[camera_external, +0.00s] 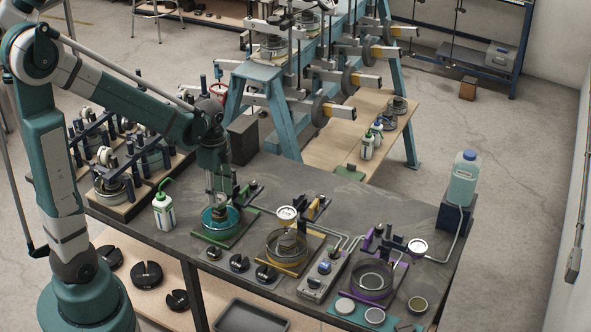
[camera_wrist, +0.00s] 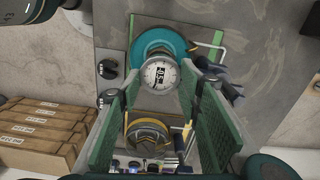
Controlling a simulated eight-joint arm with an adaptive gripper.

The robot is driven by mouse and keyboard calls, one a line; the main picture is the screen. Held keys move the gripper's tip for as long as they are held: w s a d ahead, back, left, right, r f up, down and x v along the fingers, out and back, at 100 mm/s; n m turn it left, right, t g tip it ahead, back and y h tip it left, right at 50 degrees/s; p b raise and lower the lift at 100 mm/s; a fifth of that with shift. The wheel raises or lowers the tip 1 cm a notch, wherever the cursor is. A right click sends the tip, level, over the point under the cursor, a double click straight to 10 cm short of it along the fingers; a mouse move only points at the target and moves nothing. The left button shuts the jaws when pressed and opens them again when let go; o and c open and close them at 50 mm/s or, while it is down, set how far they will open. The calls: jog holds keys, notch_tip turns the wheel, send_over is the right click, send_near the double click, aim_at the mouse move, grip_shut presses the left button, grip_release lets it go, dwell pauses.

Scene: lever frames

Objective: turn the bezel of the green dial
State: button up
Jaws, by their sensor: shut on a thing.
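The green dial (camera_wrist: 160,74) is a round gauge with a white face and dark markings, seen between my fingertips in the wrist view. My gripper (camera_wrist: 160,80) is shut on its rim, one finger on each side. Behind the dial is a teal round dish (camera_wrist: 150,42) on a green-edged plate (camera_wrist: 218,48). In the external view my gripper (camera_external: 217,206) points down over the teal dish (camera_external: 232,220) and its green plate (camera_external: 224,241). The dial itself is hidden there by my gripper.
A yellow-based station (camera_external: 290,265) with its own gauge (camera_external: 287,213) stands to the right, and a purple-based one (camera_external: 372,293) farther right. A green-capped bottle (camera_external: 164,211) stands left of my gripper. Black slotted weights (camera_external: 239,263) lie along the front.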

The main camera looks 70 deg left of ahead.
aim_at(219, 198)
jog(key=shift+n, duration=0.9)
jog(key=o, duration=0.9)
jog(key=shift+r, duration=0.15)
jog(key=shift+r, duration=3.85)
